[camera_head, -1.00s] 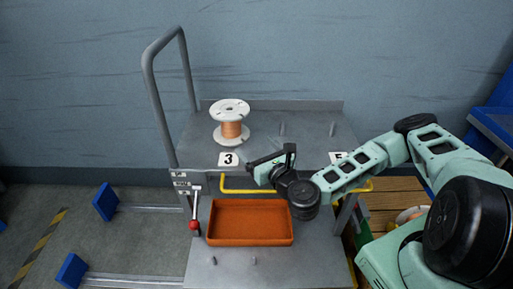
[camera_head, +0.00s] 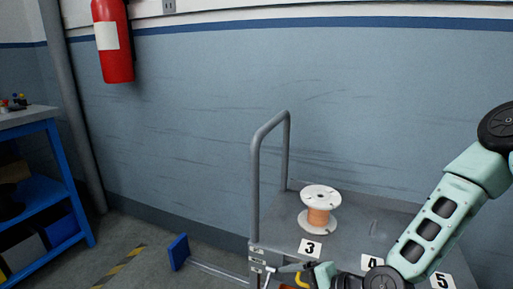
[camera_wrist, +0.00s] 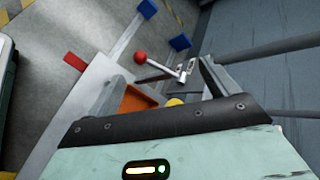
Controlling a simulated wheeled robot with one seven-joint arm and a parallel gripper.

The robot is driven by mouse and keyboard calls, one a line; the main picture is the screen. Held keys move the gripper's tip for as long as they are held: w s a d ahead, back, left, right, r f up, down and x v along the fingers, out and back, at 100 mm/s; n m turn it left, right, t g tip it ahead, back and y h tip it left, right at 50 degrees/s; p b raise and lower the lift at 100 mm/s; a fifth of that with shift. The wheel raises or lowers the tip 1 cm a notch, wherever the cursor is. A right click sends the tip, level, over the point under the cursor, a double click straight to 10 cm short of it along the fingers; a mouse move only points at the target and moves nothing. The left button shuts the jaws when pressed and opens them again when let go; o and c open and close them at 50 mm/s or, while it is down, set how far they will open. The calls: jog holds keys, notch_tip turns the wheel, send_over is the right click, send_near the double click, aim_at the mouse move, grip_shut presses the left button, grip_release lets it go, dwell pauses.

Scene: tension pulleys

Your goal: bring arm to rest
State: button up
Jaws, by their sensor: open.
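My arm comes in from the right of the head view. My gripper shows in the wrist view (camera_wrist: 158,84), its two fingers apart and nothing between them. In the head view the arm's end is low, by the cart's left front corner, and partly cut off by the bottom edge. A white spool with copper-coloured wire (camera_head: 319,212) stands upright on the cart's top shelf (camera_head: 362,222), behind label 3, apart from my arm. In the wrist view an orange tray (camera_wrist: 136,101) shows beyond the fingers, partly hidden.
The cart's grey handle (camera_head: 255,180) rises at its left. A red-knobbed lever (camera_wrist: 141,57) shows near the fingers in the wrist view. A blue workbench (camera_head: 75,180) stands far left, and a fire extinguisher (camera_head: 114,45) hangs on the wall. Floor between bench and cart looks mostly open.

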jog(key=s+d+r+n+g+h, duration=0.3)
jog(key=s+r+n+h, duration=0.2)
jog(key=s+r+n, duration=0.45)
jog(key=s+d+r+n+g+h, duration=0.2)
jog(key=s+r+n+h, duration=0.2)
jog(key=s+r+n, duration=0.55)
notch_tip(320, 180, up, 20)
jog(key=p, duration=2)
jog(key=shift+p, duration=0.4)
jog(key=shift+d+f, duration=0.1)
jog(key=shift+f, duration=0.05)
jog(key=shift+c, duration=0.4)
